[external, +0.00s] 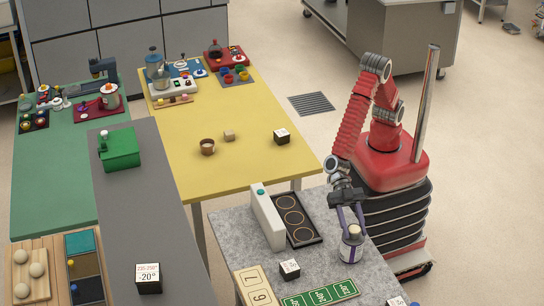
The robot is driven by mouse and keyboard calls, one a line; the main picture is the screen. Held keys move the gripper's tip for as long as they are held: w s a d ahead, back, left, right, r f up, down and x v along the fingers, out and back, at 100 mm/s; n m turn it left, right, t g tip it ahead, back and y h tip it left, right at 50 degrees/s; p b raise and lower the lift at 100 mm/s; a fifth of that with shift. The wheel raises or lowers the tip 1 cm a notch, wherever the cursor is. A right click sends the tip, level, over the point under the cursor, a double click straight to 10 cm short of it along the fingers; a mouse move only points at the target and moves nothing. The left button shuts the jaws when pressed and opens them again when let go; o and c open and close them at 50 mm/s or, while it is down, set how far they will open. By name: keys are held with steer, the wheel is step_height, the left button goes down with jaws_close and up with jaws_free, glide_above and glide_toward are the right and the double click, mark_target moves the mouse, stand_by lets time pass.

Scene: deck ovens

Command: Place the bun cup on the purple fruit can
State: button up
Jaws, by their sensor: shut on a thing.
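My gripper (350,226) points down over the right part of the grey speckled table, its two purple-grey fingers shut on a small pale thing, which looks like the bun cup (352,231). Directly below it stands the purple fruit can (352,252), upright, with a pale body and a dark purple band. The held cup and the can overlap in this view. I cannot tell whether they touch or a small gap lies between them. The fingers hide the cup's sides.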

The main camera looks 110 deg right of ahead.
steer(key=shift+f, duration=0.1)
steer(key=o, duration=1.1)
steer(key=shift+c, duration=0.2)
steer(key=shift+d+r, duration=0.35)
steer(key=shift+d, duration=0.2)
steer(key=v, duration=1.1)
steer(key=shift+s+a, duration=0.1)
